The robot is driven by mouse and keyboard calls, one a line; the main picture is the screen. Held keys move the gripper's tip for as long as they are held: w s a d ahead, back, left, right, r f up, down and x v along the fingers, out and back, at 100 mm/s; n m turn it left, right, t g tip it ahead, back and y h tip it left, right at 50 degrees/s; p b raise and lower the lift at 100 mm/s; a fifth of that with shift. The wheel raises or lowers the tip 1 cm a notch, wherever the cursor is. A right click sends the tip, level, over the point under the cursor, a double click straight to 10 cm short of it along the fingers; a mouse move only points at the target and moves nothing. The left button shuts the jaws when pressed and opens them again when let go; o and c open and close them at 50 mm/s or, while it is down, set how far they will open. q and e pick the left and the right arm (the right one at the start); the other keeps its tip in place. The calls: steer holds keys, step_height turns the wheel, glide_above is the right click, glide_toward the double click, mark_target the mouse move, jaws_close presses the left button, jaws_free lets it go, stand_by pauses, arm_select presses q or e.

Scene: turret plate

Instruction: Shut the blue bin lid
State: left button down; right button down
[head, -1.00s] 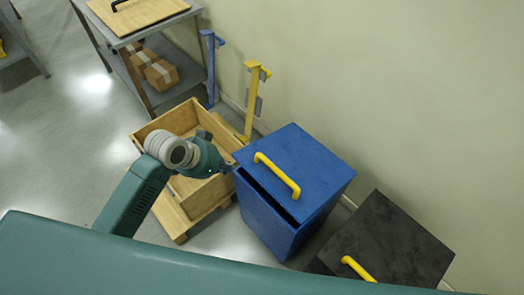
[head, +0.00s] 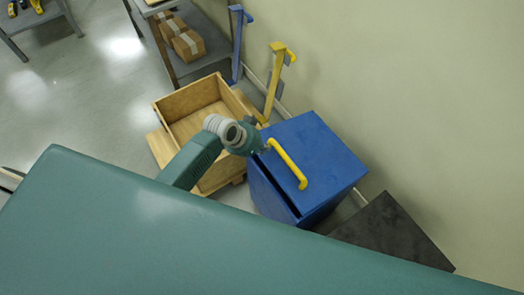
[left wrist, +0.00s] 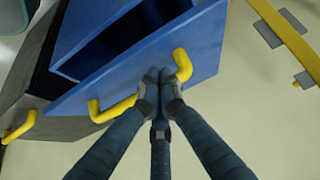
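The blue bin (head: 275,190) stands beside the wall, its blue lid (head: 318,150) lying over the top. A dark gap shows along the lid's left edge in the head view, and a dark opening shows under the lid (left wrist: 90,88) in the left wrist view. The lid has a yellow bar handle (head: 288,165). My left gripper (head: 262,148) is at the handle's upper left end. In the left wrist view its fingertips (left wrist: 159,75) are close together, covering the handle's middle; I cannot tell whether they grip it. My right gripper is not in view.
A wooden crate (head: 163,108) stands left of the bin. A black bin (head: 395,235) stands close on its right. Yellow (head: 272,85) and blue (head: 237,45) posts stand by the wall behind. A metal table with cardboard boxes (head: 188,43) is farther back.

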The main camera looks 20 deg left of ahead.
arm_select(q)
steer(key=shift+s+a+f, duration=0.15)
steer(key=shift+f, duration=0.35)
steer(key=shift+s+a+f, duration=0.15)
steer(key=shift+f, duration=0.45)
steer(key=shift+f, duration=0.2)
steer(key=shift+t+h, duration=0.4)
steer(key=f+b, duration=0.3)
steer(key=s+a+f+b, duration=0.1)
steer(key=f+b, duration=0.1)
steer(key=f, duration=0.2)
steer(key=s+f+b, duration=0.1)
steer(key=f+b, duration=0.2)
steer(key=shift+s+a+f+b, duration=0.1)
steer(key=shift+a+f+b, duration=0.1)
steer(key=shift+a+b, duration=0.1)
